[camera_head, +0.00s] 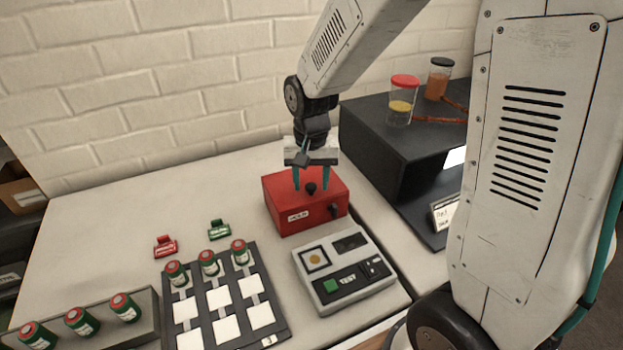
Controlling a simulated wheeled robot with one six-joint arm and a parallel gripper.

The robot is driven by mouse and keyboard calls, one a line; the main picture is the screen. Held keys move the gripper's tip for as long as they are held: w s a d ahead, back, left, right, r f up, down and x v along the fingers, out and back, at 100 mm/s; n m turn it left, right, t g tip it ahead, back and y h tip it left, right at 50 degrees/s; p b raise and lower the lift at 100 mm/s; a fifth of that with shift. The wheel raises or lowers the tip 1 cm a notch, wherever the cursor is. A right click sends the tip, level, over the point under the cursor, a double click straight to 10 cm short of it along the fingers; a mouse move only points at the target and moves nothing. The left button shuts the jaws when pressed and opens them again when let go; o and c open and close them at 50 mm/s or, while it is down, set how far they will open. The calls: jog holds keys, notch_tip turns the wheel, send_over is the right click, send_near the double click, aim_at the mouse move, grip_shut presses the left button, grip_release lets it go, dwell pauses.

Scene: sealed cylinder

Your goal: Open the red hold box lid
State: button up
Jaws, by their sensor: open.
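The red hold box (283,219) stands on the light table with its lid (276,188) shut. A dark round knob (310,188) sits on top of the lid, and a dark latch or handle shows on the front near the right corner. A white label reading HOLD is on the front face. My gripper (311,186) points down over the lid with its two teal fingers apart, one on each side of the knob. I cannot tell whether the fingers touch the knob.
A grey tester (329,292) with a green button stands in front of the box. A black rack (253,284) with several green cylinders is at front left. Red (165,246) and green (219,229) tags lie behind it. A black housing (391,142) with two jars stands close at right.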

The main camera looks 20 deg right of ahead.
jog(key=shift+f, duration=0.1)
jog(key=shift+c, duration=0.3)
grip_shut()
